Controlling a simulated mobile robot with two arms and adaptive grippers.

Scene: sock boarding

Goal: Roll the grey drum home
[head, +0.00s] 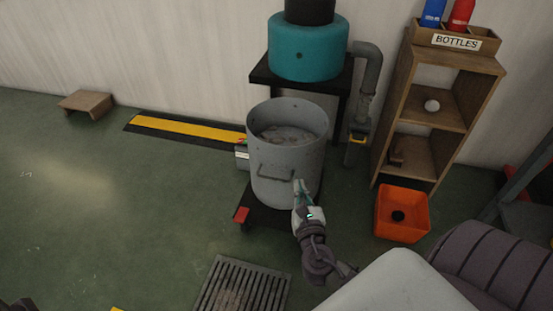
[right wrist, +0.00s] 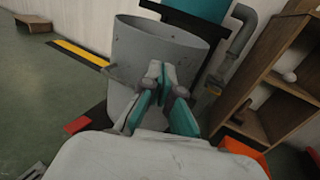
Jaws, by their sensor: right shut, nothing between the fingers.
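The grey drum (head: 268,190) is an open-topped cylinder with a handle on its side and greyish contents. It stands upright on a low dark dolly (head: 262,214) with a red corner piece, under or just in front of the teal tank's stand. My right gripper (head: 299,184) is shut and empty, in front of the drum's lower right side near the handle. In the right wrist view, the closed fingers (right wrist: 159,72) overlap the drum (right wrist: 140,50); I cannot tell whether they touch it. My left gripper is not in view.
A teal tank (head: 305,55) on a black stand and a grey pipe (head: 368,75) are behind the drum. A wooden shelf (head: 400,100) and an orange bin (head: 403,232) stand right. A floor grate (head: 240,285) lies in front. The yellow-black strip (head: 185,130) runs left; green floor there is mostly clear.

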